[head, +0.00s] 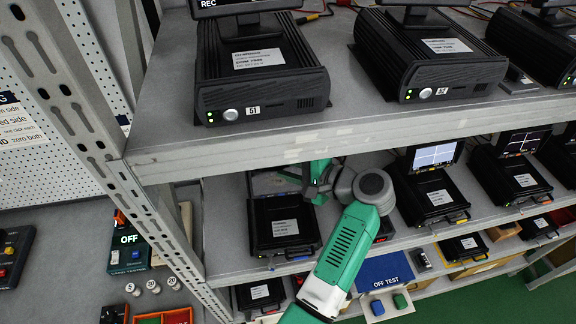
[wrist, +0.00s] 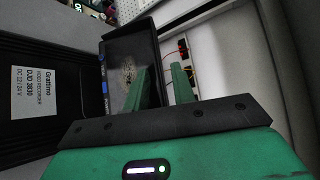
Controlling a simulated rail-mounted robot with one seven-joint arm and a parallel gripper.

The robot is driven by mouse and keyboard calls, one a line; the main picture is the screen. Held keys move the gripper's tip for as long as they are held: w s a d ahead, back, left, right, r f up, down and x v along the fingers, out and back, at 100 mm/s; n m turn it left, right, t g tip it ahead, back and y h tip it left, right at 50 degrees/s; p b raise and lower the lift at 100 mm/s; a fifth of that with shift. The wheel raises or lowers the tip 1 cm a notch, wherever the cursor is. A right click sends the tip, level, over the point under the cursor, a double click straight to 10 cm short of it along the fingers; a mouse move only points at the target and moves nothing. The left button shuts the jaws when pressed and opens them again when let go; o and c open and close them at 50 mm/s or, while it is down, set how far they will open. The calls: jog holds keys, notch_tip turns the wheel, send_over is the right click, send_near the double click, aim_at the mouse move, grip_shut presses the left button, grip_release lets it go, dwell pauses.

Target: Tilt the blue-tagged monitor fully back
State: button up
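The blue-tagged monitor (wrist: 122,62) is a dark screen in a black frame, with a small blue tag (wrist: 105,88) on its left edge in the wrist view. In the head view it stands at the back of the recorder (head: 282,222) at the left of the lower shelf, partly hidden by my gripper (head: 298,180). In the wrist view my gripper (wrist: 163,88) has its two green fingers apart. One finger overlaps the screen and the other lies beyond its right edge. I cannot tell whether either touches it.
The upper shelf edge (head: 350,137) runs close above my gripper. More recorders with monitors stand to the right, including one with a lit screen (head: 434,156). A perforated rack post (head: 75,85) rises at the left. Cables (wrist: 183,50) show behind the monitor.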

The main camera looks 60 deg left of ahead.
grip_shut()
jog(key=shift+r, duration=0.1)
dwell(1.2)
